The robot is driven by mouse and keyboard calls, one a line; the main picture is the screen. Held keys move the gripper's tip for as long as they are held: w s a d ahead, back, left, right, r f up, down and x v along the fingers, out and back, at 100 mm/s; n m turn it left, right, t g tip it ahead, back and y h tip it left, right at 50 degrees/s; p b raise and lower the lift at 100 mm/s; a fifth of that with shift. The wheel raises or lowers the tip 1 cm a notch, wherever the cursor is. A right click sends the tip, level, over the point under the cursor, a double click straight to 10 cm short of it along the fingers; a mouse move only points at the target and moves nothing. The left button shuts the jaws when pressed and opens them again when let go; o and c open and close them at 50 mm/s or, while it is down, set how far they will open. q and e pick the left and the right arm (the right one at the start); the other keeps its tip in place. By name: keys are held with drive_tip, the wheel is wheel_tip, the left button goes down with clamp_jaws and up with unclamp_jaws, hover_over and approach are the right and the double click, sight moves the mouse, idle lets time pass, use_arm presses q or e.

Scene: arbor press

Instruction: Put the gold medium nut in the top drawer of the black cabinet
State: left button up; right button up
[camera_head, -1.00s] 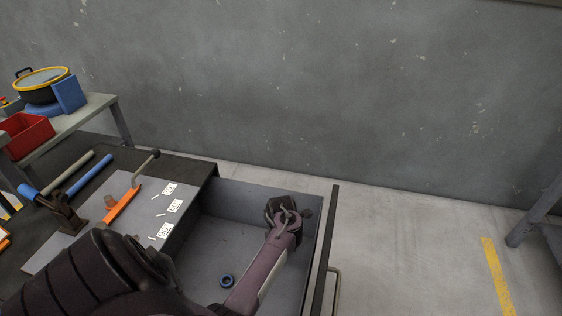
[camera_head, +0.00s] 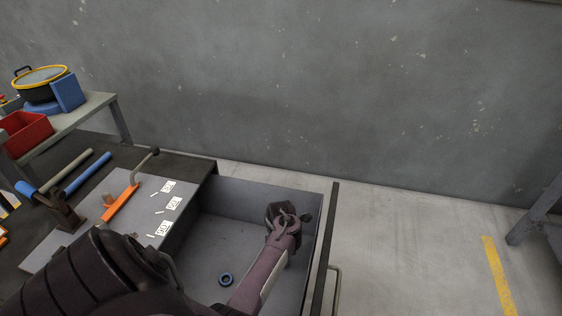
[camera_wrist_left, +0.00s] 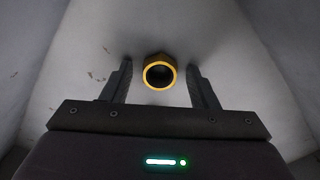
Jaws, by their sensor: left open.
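The black cabinet (camera_head: 190,160) has its top drawer (camera_head: 212,246) pulled open, with the grey inside showing. My left gripper (camera_head: 280,212) is over the far right part of the drawer, pointing down into it. In the left wrist view my left gripper (camera_wrist_left: 159,82) is open, with a gap on each side of the gold medium nut (camera_wrist_left: 160,60). The nut appears to lie on the drawer floor, between and slightly beyond the fingers. The gripper hides the nut in the head view. My right gripper is not in view.
A small dark blue ring (camera_head: 226,280) lies on the drawer floor. The cabinet top holds a grey mat with labels (camera_head: 168,186), an orange tool (camera_head: 120,203) and a blue-handled tool (camera_head: 88,173). A red bin (camera_head: 28,133) stands on a side table. The drawer front (camera_head: 323,250) stands right of my gripper.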

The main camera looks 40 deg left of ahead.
use_arm(q)
wheel_tip(320, 180, up, 12)
drive_tip(key=p, duration=0.3)
drive_tip(key=shift+r+p, duration=0.15)
drive_tip(key=shift+p, duration=0.2)
